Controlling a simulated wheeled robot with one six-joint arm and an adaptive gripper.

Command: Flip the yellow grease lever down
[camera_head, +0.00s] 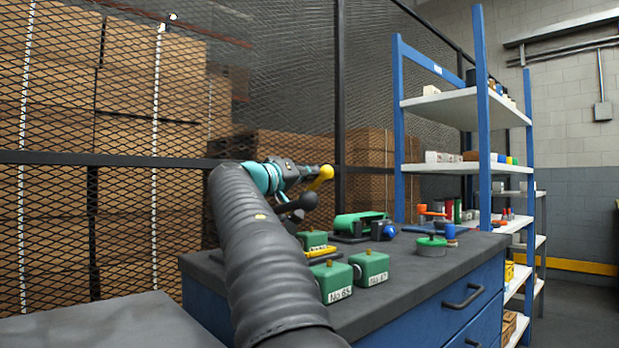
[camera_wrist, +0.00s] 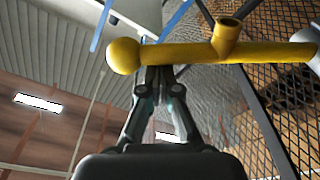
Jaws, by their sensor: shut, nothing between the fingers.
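The yellow lever (camera_wrist: 180,53) runs across the upper part of the wrist view, with a round knob at its left end and a short hollow stub on top. In the head view a short yellow piece with a rounded end (camera_head: 322,176) shows just right of my gripper (camera_head: 296,172). In the wrist view my gripper (camera_wrist: 158,74) has its fingers together and empty, with the tips right at the lever near its knob. The bar covers the very tips, so I cannot tell whether they touch. The lever's base is hidden.
A dark-topped blue workbench (camera_head: 440,272) holds green blocks with labels (camera_head: 370,268), a green and black device (camera_head: 360,222) and a round green-topped part (camera_head: 431,245). A mesh fence (camera_head: 270,100) stands behind. A blue shelf rack (camera_head: 484,120) is at right.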

